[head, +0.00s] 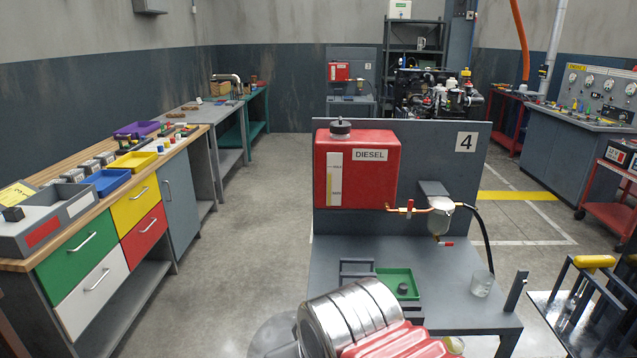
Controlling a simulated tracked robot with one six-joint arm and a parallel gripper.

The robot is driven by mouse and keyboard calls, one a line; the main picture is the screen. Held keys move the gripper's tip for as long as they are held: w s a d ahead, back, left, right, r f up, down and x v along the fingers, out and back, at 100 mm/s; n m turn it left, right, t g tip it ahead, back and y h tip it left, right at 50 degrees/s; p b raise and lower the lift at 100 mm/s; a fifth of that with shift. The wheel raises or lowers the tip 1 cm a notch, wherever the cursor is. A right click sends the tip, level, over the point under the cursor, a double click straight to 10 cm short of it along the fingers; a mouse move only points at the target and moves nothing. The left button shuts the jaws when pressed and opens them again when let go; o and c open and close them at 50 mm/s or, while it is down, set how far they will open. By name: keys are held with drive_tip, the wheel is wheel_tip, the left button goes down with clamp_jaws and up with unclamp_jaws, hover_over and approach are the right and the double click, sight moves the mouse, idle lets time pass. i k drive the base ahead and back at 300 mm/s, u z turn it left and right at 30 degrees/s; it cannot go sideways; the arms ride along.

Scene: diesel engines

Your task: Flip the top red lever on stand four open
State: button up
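Stand four (474,222) is the grey bench and back panel near the middle, with a "4" label. A red diesel tank (375,187) hangs on its panel. The top red lever (410,208) is on the brass pipe between the tank and the glass filter bowl (440,220). It looks small and roughly upright, crosswise to the pipe; its exact angle is hard to tell. A lower red lever (447,244) sits under the bowl. Ridged silver and red parts, likely of my arm, fill the bottom middle. I cannot make out my gripper's fingers.
A green tray (410,273) and a clear cup (481,284) stand on the stand's bench top. A black hose (487,238) hangs right of the bowl. A wooden workbench (105,180) with coloured trays is at left. Open floor (262,210) lies between it and the stand.

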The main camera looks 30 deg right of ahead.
sight(410, 206)
drive_tip(key=z, duration=1.45)
